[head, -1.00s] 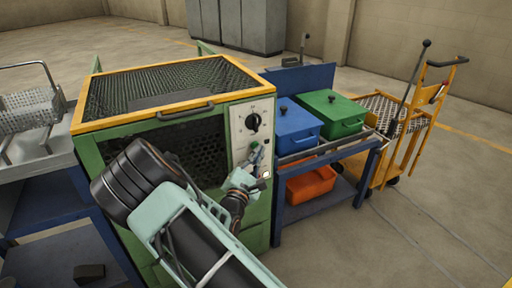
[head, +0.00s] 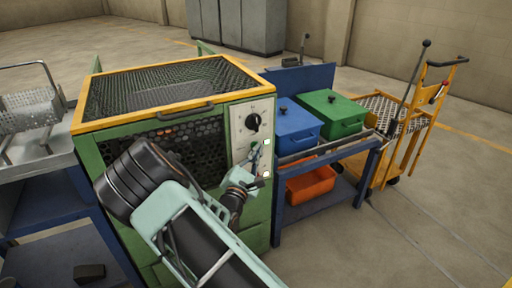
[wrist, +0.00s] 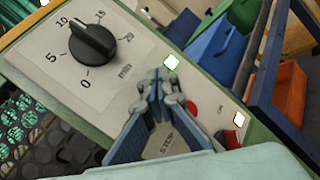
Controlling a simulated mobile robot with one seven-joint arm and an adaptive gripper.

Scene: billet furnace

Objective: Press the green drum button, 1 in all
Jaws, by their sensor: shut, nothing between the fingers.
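The control panel (head: 241,125) is on the right of the green furnace's front. In the wrist view it shows a black dial (wrist: 92,42), a lit lamp (wrist: 171,62), a second lit lamp (wrist: 239,119) and a red button (wrist: 191,107). A "STOP" label shows between my fingers. The green drum button cannot be made out; my fingertips cover part of the panel. My gripper (wrist: 158,80) is shut and empty, with its tips at the panel just below and left of the upper lamp. Whether the tips touch the panel is unclear. My gripper (head: 254,155) also shows in the head view.
The furnace's mesh top (head: 165,85) has a yellow frame. To the right stand a blue cart with a blue box (head: 297,125), a green box (head: 331,115) and an orange bin (head: 311,184), then a yellow trolley (head: 405,125). A metal basket (head: 30,110) is at the left.

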